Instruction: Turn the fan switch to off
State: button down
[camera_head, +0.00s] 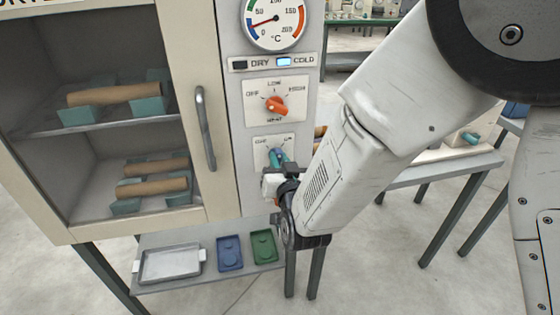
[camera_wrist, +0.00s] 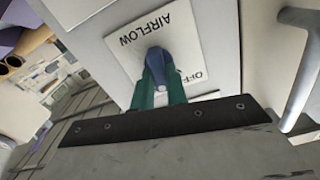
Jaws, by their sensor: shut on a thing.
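The fan switch is a blue knob (camera_wrist: 157,62) on a white plate (camera_wrist: 125,43) marked AIRFLOW, with OFF readable beside my right-hand finger in the wrist view. In the head view this plate (camera_head: 262,141) sits low on the oven's control panel, with its labels above the knob. My gripper (camera_wrist: 160,85) has its green fingers shut on the knob, one on each side. In the head view my gripper (camera_head: 277,161) comes from below right and covers the lower part of the plate. Which way the knob points is hard to tell.
Above is an orange heat knob (camera_head: 276,106), then DRY and COLD lamps, COLD lit blue, and a temperature dial (camera_head: 274,20). A door handle (camera_head: 205,128) stands out to the left. Below, a shelf (camera_head: 215,278) holds a metal tray (camera_head: 170,264) and blue and green trays.

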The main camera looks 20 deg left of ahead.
jog(key=shift+s+a+n, duration=0.1)
jog(key=shift+a+n, duration=0.05)
jog(key=shift+n, duration=2.35)
jog(key=shift+s+a+n, duration=0.1)
jog(key=shift+n, duration=2.4)
jog(key=c, duration=1.4)
grip_release()
jog(key=v, duration=0.7)
jog(key=shift+s+d, duration=0.2)
jog(key=shift+s, duration=0.1)
